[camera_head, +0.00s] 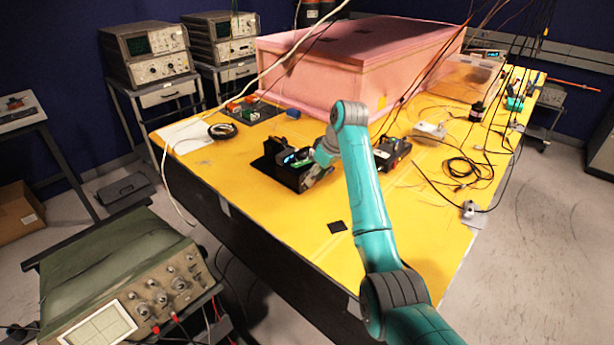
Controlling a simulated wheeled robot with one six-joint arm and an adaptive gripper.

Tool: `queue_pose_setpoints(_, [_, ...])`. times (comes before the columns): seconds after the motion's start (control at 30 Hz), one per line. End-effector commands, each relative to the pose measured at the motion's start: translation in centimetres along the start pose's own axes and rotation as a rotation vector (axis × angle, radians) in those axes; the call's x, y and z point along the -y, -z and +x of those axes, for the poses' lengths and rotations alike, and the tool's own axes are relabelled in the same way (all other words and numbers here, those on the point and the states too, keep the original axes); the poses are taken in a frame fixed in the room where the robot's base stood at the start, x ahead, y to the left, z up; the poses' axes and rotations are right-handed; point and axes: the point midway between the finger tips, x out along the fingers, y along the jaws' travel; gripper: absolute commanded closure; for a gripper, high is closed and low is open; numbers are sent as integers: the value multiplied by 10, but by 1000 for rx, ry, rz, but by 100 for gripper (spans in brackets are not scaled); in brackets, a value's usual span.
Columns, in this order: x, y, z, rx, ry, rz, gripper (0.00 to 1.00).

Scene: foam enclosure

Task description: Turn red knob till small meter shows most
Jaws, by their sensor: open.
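My teal arm reaches over the yellow table (262,185). My gripper (318,172) is at a black box-shaped device (275,168) near the table's front left edge. The gripper is small in view and its fingers are partly hidden by the arm and the device; I cannot tell whether they touch it. A small lit display (291,157) shows on the device, perhaps the small meter, but its reading is too small to make out. I cannot pick out the red knob; it may be hidden behind the gripper.
A large pink foam box (350,60) stands at the back of the table. Another dark device (392,152) sits right of my gripper. Loose cables (465,168) lie on the right side, and wires hang from above. An oscilloscope (130,280) stands at the front left.

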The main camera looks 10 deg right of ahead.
Motion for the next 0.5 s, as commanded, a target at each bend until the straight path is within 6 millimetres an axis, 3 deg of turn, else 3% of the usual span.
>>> queue_pose_setpoints(0.2, [-2, -9, 12, -1, -1, 1, 50])
queue_pose_setpoints(0.5, [-2, -10, 13, -1, -1, 1, 50])
